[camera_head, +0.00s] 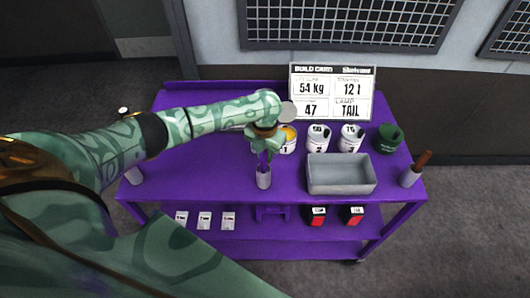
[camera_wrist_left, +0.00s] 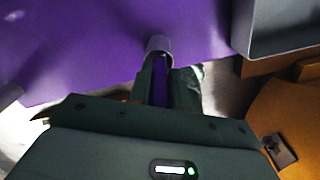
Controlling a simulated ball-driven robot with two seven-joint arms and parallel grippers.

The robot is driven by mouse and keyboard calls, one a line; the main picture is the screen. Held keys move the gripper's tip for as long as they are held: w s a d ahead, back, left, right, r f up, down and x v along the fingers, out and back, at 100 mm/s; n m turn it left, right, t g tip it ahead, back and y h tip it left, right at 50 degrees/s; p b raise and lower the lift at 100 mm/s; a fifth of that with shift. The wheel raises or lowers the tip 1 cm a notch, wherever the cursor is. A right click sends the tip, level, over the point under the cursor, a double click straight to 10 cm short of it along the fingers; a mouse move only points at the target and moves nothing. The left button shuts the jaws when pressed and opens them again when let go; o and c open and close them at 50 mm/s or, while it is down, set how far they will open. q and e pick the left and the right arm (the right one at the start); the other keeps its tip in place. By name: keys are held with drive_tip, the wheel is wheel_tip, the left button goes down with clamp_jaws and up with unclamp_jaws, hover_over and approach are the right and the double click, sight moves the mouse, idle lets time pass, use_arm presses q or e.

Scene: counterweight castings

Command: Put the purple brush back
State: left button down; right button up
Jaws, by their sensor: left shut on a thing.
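My left gripper (camera_head: 264,155) points down near the front middle of the purple table and is shut on the purple brush (camera_head: 263,164). In the left wrist view the purple brush (camera_wrist_left: 160,82) shows as a purple strip between the fingers. A grey cup (camera_head: 264,180) stands directly below the gripper at the table's front. It also shows in the left wrist view (camera_wrist_left: 160,43), with the brush lined up with its mouth. The brush's lower end appears to be at or inside the mouth; how deep I cannot tell. My right gripper is not in view.
A grey tray (camera_head: 341,188) lies right of the cup. White tubs (camera_head: 319,138) and a dark green tub (camera_head: 388,138) stand behind it, before a build card (camera_head: 331,92). A brown-handled tool (camera_head: 422,160) stands in a pale cup (camera_head: 410,178) at the right.

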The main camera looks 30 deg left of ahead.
use_arm(q)
drive_tip(key=shift+f+b, duration=0.45)
drive_tip(key=shift+f, duration=0.3)
drive_tip(key=c, duration=1.2)
unclamp_jaws()
drive_tip(key=shift+r, duration=0.1)
wheel_tip(320, 180, up, 16)
drive_tip(key=p, duration=0.3)
